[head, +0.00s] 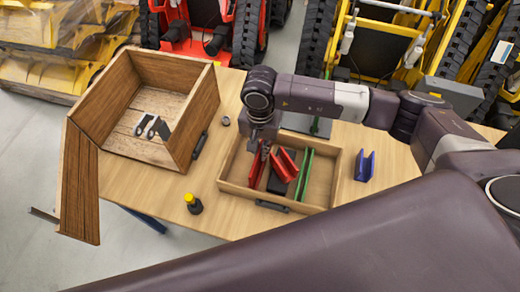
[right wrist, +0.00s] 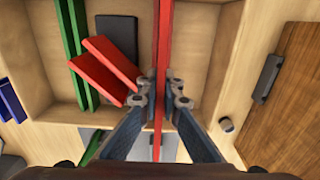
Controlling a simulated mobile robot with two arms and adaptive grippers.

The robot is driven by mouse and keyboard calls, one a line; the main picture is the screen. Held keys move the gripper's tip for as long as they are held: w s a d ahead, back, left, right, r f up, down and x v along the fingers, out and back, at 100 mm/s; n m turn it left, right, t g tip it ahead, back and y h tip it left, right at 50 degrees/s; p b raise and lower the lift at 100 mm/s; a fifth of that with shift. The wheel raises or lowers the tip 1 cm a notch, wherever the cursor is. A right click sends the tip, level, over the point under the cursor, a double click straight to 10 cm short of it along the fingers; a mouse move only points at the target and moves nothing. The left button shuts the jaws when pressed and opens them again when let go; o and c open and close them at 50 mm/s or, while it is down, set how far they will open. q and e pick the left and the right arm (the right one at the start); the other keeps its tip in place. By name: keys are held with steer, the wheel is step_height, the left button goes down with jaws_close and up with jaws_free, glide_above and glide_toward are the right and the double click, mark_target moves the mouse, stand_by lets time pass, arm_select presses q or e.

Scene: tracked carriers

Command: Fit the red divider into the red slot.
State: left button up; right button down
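The red divider (right wrist: 163,40) is a long thin red plate, standing between the fingertips of my right gripper (right wrist: 160,92) in the right wrist view. The fingertips press against it from both sides. In the head view the divider (head: 257,170) stands at the left inside a shallow wooden tray (head: 327,198), below my right gripper (head: 265,146). The red slot (head: 286,163), a pair of red walls, sits askew in the tray to its right; it also shows in the right wrist view (right wrist: 104,72). My left gripper is not in view.
A green pair of walls (head: 304,172) and a black block (head: 277,184) are in the tray. A blue slotted piece (head: 365,167) stands right of it. An open wooden box (head: 194,124) stands left, with a yellow-topped black object (head: 193,203) in front.

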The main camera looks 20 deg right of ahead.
steer(key=shift+f, duration=0.25)
steer(key=shift+f+b, duration=0.2)
steer(key=shift+b, duration=0.15)
steer(key=c, duration=2.4)
jaws_free()
steer(key=shift+r, duration=0.1)
steer(key=shift+r+p, duration=0.3)
step_height(320, 180, up, 11)
steer(key=b, duration=0.3)
steer(key=shift+w+f+b, duration=0.1)
steer(key=shift+f+b, duration=0.05)
steer(key=shift+b, duration=0.25)
steer(key=shift+r, duration=0.5)
